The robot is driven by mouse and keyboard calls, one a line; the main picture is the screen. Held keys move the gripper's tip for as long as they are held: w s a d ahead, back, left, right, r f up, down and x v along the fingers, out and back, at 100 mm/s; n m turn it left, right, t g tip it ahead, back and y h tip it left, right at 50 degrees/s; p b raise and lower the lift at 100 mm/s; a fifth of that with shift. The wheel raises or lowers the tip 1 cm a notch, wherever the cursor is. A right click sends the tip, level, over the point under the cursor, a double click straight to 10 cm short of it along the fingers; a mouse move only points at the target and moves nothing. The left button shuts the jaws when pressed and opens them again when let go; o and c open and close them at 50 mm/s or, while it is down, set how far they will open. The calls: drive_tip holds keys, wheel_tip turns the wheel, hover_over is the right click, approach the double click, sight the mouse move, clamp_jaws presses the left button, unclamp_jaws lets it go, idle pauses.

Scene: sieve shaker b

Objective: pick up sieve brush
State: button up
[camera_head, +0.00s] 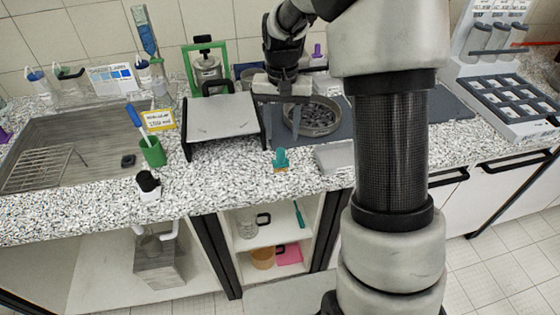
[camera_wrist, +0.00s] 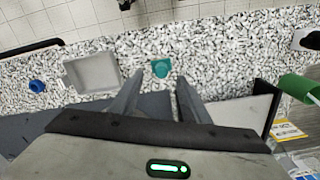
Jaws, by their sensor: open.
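The sieve brush (camera_head: 281,160) is a small teal handle with a tan lower edge. It lies on the speckled counter near its front edge, in front of the sieve pan. In the wrist view the teal brush (camera_wrist: 161,68) shows just beyond and between my fingertips, apart from them. My gripper (camera_head: 281,97) is above the counter, behind the brush, near the pan and the raised platform. In the wrist view my gripper (camera_wrist: 159,84) has its two fingers spread with nothing between them.
A sieve pan (camera_head: 313,118) with dark grains sits behind the brush. A black-legged platform (camera_head: 221,113) stands to its left, with a green cup (camera_head: 152,152) beyond. A shallow grey tray (camera_wrist: 92,72) and a small blue item (camera_wrist: 37,86) lie nearby. Counter around the brush is clear.

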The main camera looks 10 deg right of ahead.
sight(281, 150)
drive_tip(key=f, duration=0.9)
drive_tip(key=shift+w+a+f, duration=0.1)
drive_tip(key=shift+w, duration=0.2)
clamp_jaws()
